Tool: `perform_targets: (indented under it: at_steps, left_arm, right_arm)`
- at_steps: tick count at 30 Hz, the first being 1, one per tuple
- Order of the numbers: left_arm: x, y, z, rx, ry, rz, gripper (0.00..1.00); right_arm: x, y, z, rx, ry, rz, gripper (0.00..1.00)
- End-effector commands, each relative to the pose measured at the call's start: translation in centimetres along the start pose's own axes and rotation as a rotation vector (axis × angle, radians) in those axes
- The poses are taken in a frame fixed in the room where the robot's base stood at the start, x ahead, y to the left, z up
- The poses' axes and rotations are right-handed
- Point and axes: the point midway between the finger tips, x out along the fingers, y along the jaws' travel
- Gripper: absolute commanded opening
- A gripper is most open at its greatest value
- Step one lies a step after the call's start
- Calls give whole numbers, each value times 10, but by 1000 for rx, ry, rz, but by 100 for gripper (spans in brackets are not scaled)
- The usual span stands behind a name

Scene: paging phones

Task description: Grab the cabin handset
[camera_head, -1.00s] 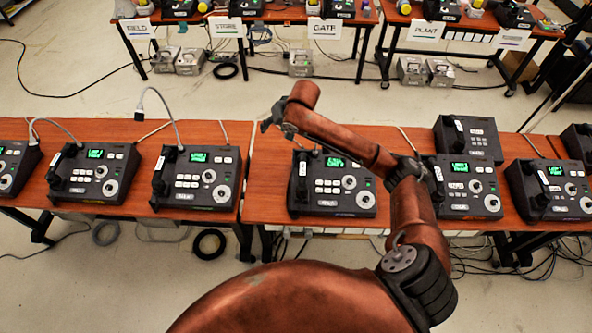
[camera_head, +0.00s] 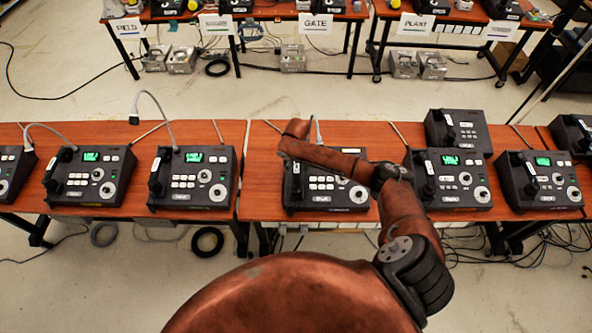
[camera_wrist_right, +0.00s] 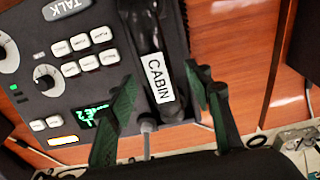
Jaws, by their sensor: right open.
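The cabin handset (camera_wrist_right: 148,35) is black with a white CABIN label and lies along the edge of its dark desk phone (camera_wrist_right: 60,25). In the head view the same phone (camera_head: 328,198) sits on the wooden table, partly covered by my right arm; its handset (camera_head: 293,188) is at the left side. In the right wrist view my right gripper (camera_wrist_right: 163,85) is open, with one finger on each side of the labelled end of the handset. I cannot tell whether the fingers touch it. My left gripper is not in view.
Similar phones stand left (camera_head: 192,180) and right (camera_head: 448,180) on the tables. A grey cable (camera_wrist_right: 146,140) runs by the handset's end between the fingers. Bare table (camera_wrist_right: 235,50) lies beside the phone.

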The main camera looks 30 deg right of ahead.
Motion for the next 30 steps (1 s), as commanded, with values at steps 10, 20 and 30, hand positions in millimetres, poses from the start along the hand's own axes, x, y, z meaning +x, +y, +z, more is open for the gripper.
perform_targets:
  at_steps: [10, 20, 30]
  left_arm:
    - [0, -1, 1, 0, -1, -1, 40]
    - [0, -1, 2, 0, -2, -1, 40]
    - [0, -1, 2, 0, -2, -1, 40]
  right_arm:
    - [10, 0, 0, -1, 2, 1, 46]
    - [10, 0, 0, -1, 2, 1, 24]
    - [10, 0, 0, -1, 2, 1, 0]
